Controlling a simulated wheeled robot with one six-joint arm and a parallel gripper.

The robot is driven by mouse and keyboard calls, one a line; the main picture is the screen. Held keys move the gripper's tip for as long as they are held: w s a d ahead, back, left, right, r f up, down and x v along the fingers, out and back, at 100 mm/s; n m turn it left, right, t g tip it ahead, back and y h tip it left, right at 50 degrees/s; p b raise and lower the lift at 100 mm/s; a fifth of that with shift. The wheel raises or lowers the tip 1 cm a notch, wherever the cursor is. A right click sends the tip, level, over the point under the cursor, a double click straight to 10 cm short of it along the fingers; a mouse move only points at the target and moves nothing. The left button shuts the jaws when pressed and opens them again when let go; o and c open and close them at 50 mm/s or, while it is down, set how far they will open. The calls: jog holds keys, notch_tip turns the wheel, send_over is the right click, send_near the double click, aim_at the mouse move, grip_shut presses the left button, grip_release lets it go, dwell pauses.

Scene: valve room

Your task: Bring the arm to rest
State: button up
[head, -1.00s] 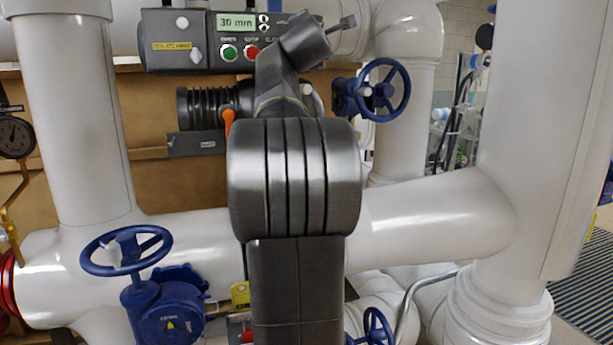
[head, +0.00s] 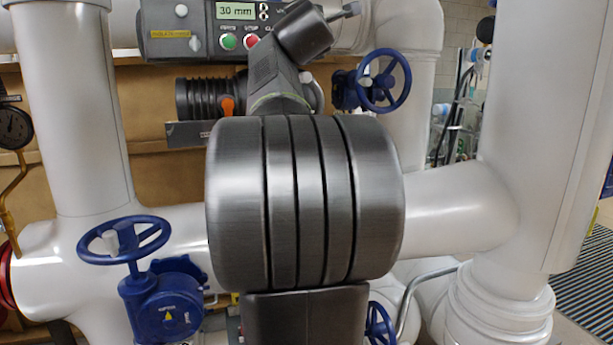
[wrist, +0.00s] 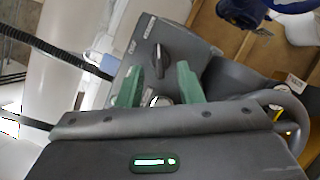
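My arm stands in the middle of the head view, with its thick grey ribbed joint close to the camera. My gripper cannot be made out in the head view. In the wrist view my gripper (wrist: 157,86) has two green fingers set well apart. I see nothing held between them. Beyond the fingers is a grey box (wrist: 143,48) with a dark knob (wrist: 160,62). I cannot tell how far the fingers are from it.
A control panel (head: 180,20) reading 30 mm is behind my arm. A blue handwheel (head: 124,241) stands at left, another (head: 383,81) at upper right. Large white pipes (head: 78,110) surround the arm.

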jog(key=s+f+b, duration=0.1)
jog(key=s+f, duration=0.1)
jog(key=s, duration=0.4)
jog(key=w+r+p, duration=0.1)
jog(key=w, duration=0.3)
jog(key=w+r+p, duration=0.1)
jog(key=w, duration=0.3)
jog(key=w+r+p, duration=0.1)
jog(key=w+p, duration=0.1)
jog(key=w, duration=0.3)
jog(key=shift+d+r, duration=0.2)
jog(key=shift+r, duration=0.2)
jog(key=shift+w+f+n, duration=0.15)
jog(key=shift+w+n, duration=0.05)
jog(key=shift+n, duration=0.2)
jog(key=shift+s+r+n+t+y, duration=0.2)
jog(key=shift+n+t+y, duration=0.3)
jog(key=shift+n, duration=0.5)
jog(key=n+y+p, duration=0.1)
jog(key=n, duration=0.1)
jog(key=shift+a+r+n+p, duration=0.1)
jog(key=shift+a+n+p, duration=0.05)
jog(key=shift+n+p, duration=0.2)
jog(key=shift+n+y+p, duration=0.3)
jog(key=shift+n, duration=0.15)
